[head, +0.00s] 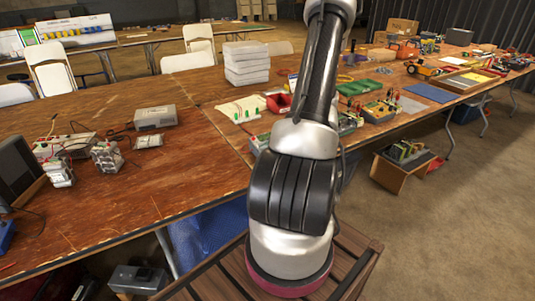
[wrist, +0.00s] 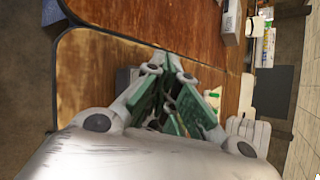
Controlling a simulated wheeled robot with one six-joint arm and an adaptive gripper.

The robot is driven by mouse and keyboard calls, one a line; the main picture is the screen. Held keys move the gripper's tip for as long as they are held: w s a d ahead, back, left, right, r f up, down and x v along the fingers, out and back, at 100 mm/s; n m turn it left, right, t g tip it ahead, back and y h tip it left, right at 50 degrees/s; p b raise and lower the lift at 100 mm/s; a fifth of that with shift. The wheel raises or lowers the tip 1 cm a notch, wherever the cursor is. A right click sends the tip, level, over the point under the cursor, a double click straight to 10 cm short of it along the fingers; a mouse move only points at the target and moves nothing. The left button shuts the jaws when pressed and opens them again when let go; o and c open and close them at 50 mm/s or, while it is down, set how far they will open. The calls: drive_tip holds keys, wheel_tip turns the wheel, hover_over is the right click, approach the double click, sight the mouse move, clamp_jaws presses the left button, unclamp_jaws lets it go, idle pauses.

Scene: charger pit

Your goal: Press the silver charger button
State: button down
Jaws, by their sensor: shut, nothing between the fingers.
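My gripper (wrist: 172,68) shows in the wrist view, its green-padded fingers shut and empty above the wooden table (wrist: 215,45). In the head view it is out of frame; only my arm shows. A silver-grey box (head: 155,117), which may be the silver charger, lies on the table left of my arm. A grey box at the top of the wrist view (wrist: 232,22) may be the same one, apart from my gripper. No button can be made out. A dark grey thing (wrist: 125,78) is partly hidden behind my fingers.
White devices with wires (head: 80,150) and a dark monitor (head: 18,172) stand at the table's left. White trays (head: 246,64), a red bin (head: 278,102) and green boards (head: 354,88) lie farther back. The table's front middle (head: 135,195) is clear.

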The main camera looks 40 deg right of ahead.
idle(0.7)
drive_tip(key=shift+w+f, duration=0.1)
drive_tip(key=shift+f, duration=0.35)
drive_tip(key=shift+f, duration=0.35)
idle(0.4)
drive_tip(key=shift+r, duration=0.8)
drive_tip(key=shift+r, duration=0.1)
drive_tip(key=shift+s+a+r, duration=0.1)
drive_tip(key=shift+s+r, duration=0.1)
drive_tip(key=shift+r, duration=0.6)
drive_tip(key=shift+s+d+r, duration=0.1)
drive_tip(key=shift+s+r, duration=0.05)
drive_tip(key=shift+r, duration=0.6)
drive_tip(key=shift+s+a+r, duration=0.1)
drive_tip(key=shift+s+r, duration=0.1)
drive_tip(key=shift+r, duration=0.6)
